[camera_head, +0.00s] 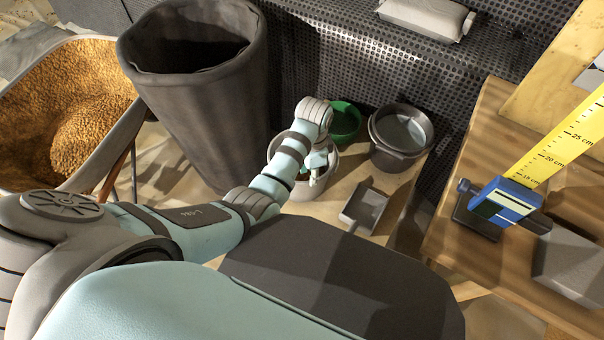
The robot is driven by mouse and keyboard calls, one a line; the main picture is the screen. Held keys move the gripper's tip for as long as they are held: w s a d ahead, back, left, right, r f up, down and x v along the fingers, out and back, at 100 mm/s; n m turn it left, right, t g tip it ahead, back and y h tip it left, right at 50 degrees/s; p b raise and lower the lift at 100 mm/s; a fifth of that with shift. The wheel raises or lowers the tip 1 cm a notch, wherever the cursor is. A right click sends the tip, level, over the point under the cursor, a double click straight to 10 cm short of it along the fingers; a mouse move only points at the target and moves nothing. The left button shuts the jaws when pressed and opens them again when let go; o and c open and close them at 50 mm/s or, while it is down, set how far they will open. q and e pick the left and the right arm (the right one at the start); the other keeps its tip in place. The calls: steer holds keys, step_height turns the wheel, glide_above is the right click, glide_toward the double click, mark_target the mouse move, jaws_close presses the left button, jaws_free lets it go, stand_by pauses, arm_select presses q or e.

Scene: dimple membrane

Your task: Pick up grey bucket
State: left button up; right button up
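A dark grey bucket (390,155) stands upright on the floor against the dimpled membrane, right of centre. A paler, whitish-grey bucket (322,187) stands to its left, partly hidden behind my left arm. My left gripper (317,177) is over the opening of the pale bucket, pointing down. It is small and partly covered by my wrist, so I cannot tell whether its fingers are open or touching the bucket. My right gripper is not in view.
A green bucket (345,122) stands between the two buckets. A tall dark bin (200,110) and a wheelbarrow (125,105) of grain-like material are at left. A small grey tray-like tool (364,208) lies on the floor. A wooden bench (470,230) holds a yellow-bladed tape measure (505,203).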

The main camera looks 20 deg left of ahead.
mark_target(310, 188)
arm_select(q)
step_height(310, 188, down, 6)
steer(key=shift+w+r+b, duration=0.1)
steer(key=shift+r+b, duration=0.15)
steer(key=shift+b, duration=0.85)
step_height(310, 188, down, 5)
steer(key=b, duration=0.3)
steer(key=shift+w+a, duration=0.1)
steer(key=shift+r, duration=0.2)
steer(key=shift+c, duration=0.3)
steer(key=c, duration=0.6)
jaws_close()
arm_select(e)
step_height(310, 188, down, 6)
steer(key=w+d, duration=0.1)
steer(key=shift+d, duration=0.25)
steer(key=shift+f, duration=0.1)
